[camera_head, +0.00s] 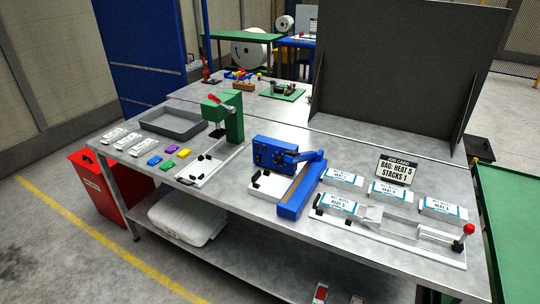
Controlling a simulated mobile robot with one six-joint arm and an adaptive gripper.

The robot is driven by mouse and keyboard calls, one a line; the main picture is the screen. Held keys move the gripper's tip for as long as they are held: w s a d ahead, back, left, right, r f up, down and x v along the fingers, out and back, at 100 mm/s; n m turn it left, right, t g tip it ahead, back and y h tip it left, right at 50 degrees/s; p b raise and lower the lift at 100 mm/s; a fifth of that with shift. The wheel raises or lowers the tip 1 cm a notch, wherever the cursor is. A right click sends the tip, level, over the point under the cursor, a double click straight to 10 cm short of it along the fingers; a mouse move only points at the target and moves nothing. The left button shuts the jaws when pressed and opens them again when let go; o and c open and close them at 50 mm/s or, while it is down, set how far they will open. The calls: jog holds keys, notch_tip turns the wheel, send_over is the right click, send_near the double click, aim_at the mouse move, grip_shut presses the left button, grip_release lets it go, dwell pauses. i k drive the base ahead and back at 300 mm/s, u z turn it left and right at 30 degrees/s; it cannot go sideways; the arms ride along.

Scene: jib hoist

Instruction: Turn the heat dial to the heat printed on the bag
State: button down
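A blue sealer box (273,154) stands in the middle of the steel bench, with a blue arm and a long blue bar with a tan top in front of it. Dark round parts show on its front; which is the heat dial, and its setting, is too small to tell. A job card (397,171) reads "BAG: HEAT 5 STACKS 1". Several white and blue bag packs lie around it; one at the front (337,204) seems to read HEAT 5, another (343,177) seems to read HEAT 7. My gripper is not in view.
A white fixture with a red-knobbed lever (468,229) lies along the front right edge. A green press (225,116), a grey tray (176,122) and small coloured blocks (170,149) stand left. A dark panel (405,70) rises behind.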

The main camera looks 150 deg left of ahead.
aim_at(278, 160)
jog(key=u, duration=1.65)
jog(key=i, duration=0.1)
jog(key=u, duration=3.15)
jog(key=k, duration=0.25)
